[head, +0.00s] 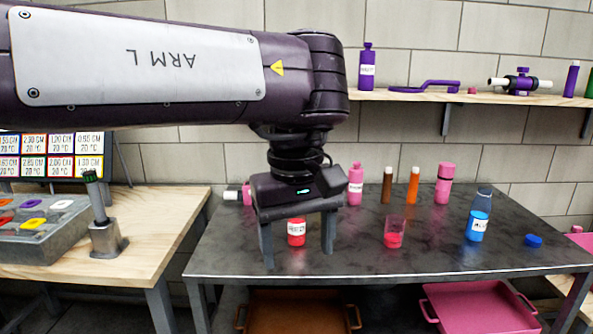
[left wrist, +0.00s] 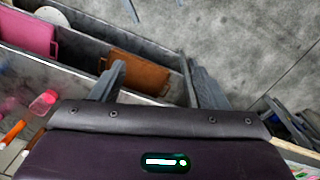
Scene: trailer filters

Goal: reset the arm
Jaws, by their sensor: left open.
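My left gripper (head: 298,258) hangs from the dark purple left arm (head: 140,60) with its two fingers spread and pointing down. It also shows in the left wrist view (left wrist: 155,68), with nothing between the fingers. In the head view a small red labelled jar (head: 296,228) appears between the fingers. In the left wrist view a pinkish-red container (left wrist: 43,102) stands off to the left, apart from the fingers. My right gripper is in neither view.
The dark table (head: 400,262) holds several bottles, including a blue labelled one (head: 477,226) and a pink one (head: 444,183). A brown tray (head: 297,310) and a pink tray (head: 480,308) lie below. A wooden bench (head: 170,225) stands left, a wall shelf (head: 420,97) behind.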

